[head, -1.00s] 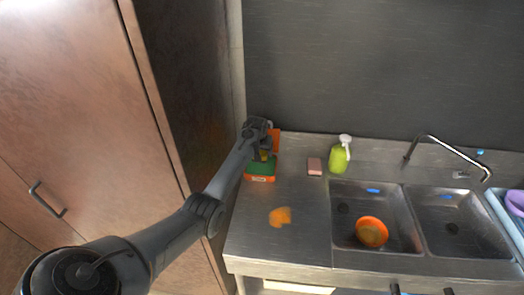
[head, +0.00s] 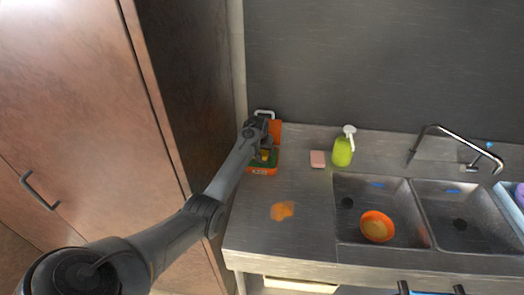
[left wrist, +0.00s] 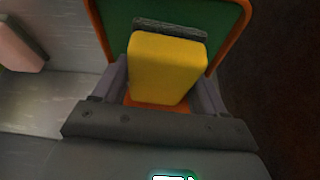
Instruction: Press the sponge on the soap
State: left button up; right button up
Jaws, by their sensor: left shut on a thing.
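My left gripper (head: 262,150) reaches the back left of the steel counter, over an orange box with a green inside (head: 264,171). In the left wrist view the gripper (left wrist: 162,92) is shut on a yellow sponge (left wrist: 165,68) with a dark scouring layer. The box's orange rim and green inside show just beyond the sponge; I cannot tell whether the sponge touches the box. My right gripper is not visible.
A green pump bottle (head: 342,152) stands right of the pink bar. An orange stain (head: 282,211) marks the counter front. An orange bowl (head: 377,226) sits in the left basin of the double sink, near a tall faucet (head: 450,140). A wooden cabinet (head: 80,100) stands at left.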

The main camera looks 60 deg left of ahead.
pick_arm(q)
jog(key=shift+f, duration=0.6)
dwell(0.8)
dwell(0.6)
dwell(0.9)
jog(key=shift+f, duration=0.1)
dwell(0.5)
notch_tip(320, 180, up, 5)
jog(key=p, duration=0.5)
jog(key=shift+f, duration=0.1)
jog(key=shift+r+p, duration=1.25)
jog(key=shift+p, duration=0.35)
jog(key=shift+f, duration=0.1)
